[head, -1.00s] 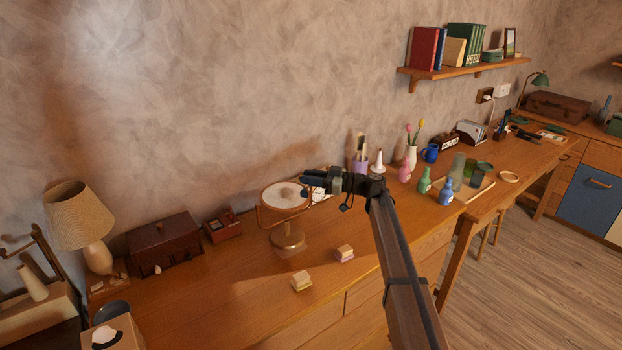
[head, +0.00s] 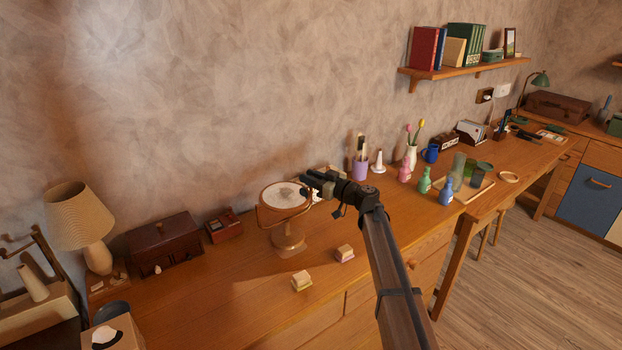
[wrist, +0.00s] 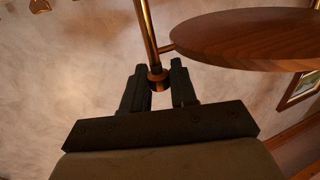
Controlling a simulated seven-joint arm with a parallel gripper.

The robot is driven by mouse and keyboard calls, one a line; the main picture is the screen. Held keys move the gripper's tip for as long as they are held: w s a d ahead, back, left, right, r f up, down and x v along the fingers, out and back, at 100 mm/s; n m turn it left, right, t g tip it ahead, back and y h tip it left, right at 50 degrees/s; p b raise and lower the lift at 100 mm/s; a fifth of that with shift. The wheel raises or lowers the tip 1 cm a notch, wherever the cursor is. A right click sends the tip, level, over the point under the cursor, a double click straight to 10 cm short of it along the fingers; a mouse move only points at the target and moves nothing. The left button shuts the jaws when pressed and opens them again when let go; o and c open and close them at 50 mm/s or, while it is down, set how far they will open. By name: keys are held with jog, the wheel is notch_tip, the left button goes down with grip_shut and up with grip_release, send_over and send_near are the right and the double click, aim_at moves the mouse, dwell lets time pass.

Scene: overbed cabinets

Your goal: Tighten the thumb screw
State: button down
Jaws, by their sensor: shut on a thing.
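The round tabletop mirror (head: 285,196) with a wooden rim stands on the desk on a round base. Its wooden disc (wrist: 245,40) and brass side frame (wrist: 145,30) show in the wrist view. The small brass thumb screw (wrist: 158,80) sits at the side of the frame, between my gripper's dark fingers. My gripper (wrist: 159,82) is shut on the thumb screw. In the head view my gripper (head: 308,182) is at the right edge of the mirror, where it hides the screw.
Two small blocks (head: 302,281) lie in front of the mirror. A red-brown box (head: 165,244) and a lamp (head: 80,222) stand at left. The front desk has bare room.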

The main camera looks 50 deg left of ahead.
jog(key=m+t, duration=0.2)
jog(key=t, duration=0.2)
jog(key=m+t, duration=0.3)
jog(key=t, duration=0.1)
jog(key=shift+s+m+t, duration=0.15)
jog(key=shift+m+t, duration=0.15)
jog(key=m+t, duration=0.1)
jog(key=t, duration=0.1)
jog(key=m+t+h, duration=0.1)
jog(key=m+t, duration=0.1)
jog(key=t, duration=0.1)
jog(key=shift+a+m, duration=0.1)
jog(key=shift+m, duration=0.2)
jog(key=shift+m+t+h, duration=0.3)
jog(key=shift+t+h, duration=0.2)
jog(key=shift+t, duration=0.1)
jog(key=c, duration=1)
grip_release()
jog(key=shift+d, duration=0.2)
jog(key=v, duration=1.3)
jog(key=shift+s+d, duration=0.15)
jog(key=shift+d, duration=0.05)
